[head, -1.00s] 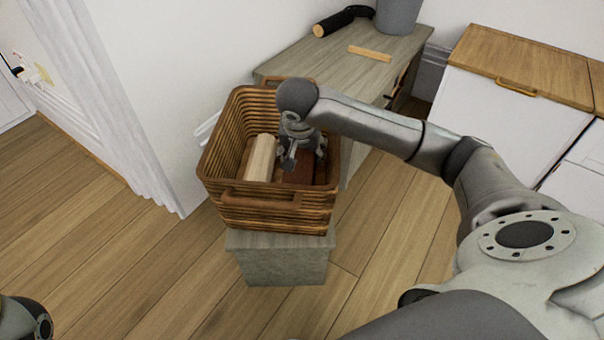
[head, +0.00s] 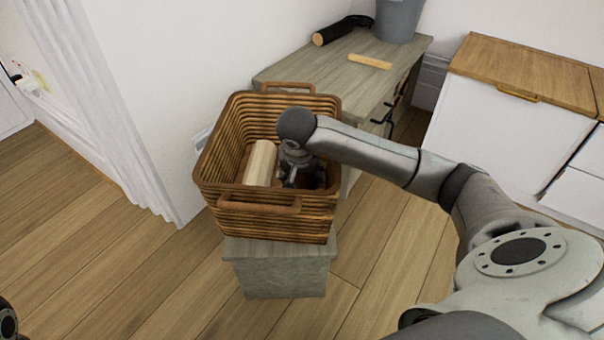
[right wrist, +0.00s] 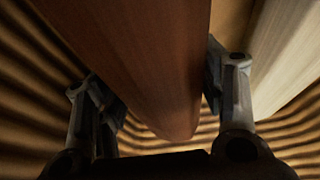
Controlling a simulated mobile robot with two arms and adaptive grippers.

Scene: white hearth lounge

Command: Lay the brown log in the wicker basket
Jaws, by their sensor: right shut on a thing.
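The wicker basket (head: 270,225) stands on a small grey stand, its top open. My right gripper (head: 302,182) is down inside it, on the right side. In the right wrist view the brown log (right wrist: 150,60) lies between the two fingers of my right gripper (right wrist: 165,100), which is shut on it. In the head view the log is mostly hidden behind the gripper. A pale log (head: 261,163) lies in the basket left of the gripper; it also shows in the right wrist view (right wrist: 285,55).
A grey cabinet (head: 330,66) behind the basket bears a wooden strip (head: 370,61), a black-handled item with a wooden end (head: 340,30) and a grey bucket (head: 398,18). A white cabinet with a wooden top (head: 530,70) stands at right. The floor at left is clear.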

